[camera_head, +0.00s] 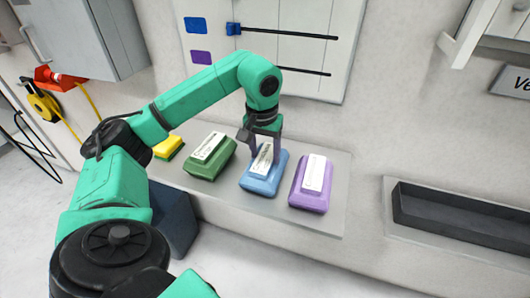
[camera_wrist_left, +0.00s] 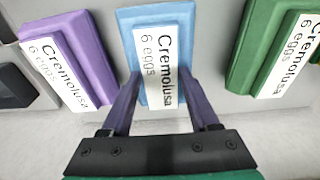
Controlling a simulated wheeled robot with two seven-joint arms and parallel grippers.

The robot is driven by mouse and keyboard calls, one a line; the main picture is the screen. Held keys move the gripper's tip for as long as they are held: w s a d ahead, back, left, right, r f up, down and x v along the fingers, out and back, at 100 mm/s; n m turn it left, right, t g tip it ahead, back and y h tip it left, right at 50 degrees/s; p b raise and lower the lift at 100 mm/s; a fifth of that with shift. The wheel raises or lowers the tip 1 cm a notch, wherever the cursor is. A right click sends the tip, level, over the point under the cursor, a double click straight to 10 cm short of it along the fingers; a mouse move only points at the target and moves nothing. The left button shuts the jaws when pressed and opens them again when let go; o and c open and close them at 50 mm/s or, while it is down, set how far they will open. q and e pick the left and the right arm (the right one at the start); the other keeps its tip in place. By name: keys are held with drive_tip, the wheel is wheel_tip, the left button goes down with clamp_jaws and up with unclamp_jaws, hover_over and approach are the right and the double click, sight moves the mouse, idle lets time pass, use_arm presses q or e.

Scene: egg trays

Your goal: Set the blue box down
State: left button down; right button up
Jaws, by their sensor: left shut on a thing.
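The blue box (camera_head: 263,187) is an egg carton with a white "Cremolusa 6 eggs" label, in the row on the grey shelf. My left gripper (camera_head: 262,146) comes down on it from above and is shut on its raised middle. In the left wrist view the blue box (camera_wrist_left: 183,17) lies between the two purple fingers of my left gripper (camera_wrist_left: 158,100). I cannot tell whether its underside touches the shelf. My right gripper is not in view.
A purple box (camera_head: 297,196) stands close to the right, a green box (camera_head: 201,169) to the left, and a yellow box (camera_head: 168,147) farther left. The grey shelf (camera_head: 335,215) has a narrow free strip at its right end. A dark empty tray (camera_head: 455,222) lies farther right.

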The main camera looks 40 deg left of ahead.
use_arm(q)
drive_tip(key=shift+w, duration=0.2)
drive_tip(key=shift+c, duration=0.7)
unclamp_jaws()
drive_tip(key=shift+s, duration=0.1)
drive_tip(key=shift+f, duration=0.1)
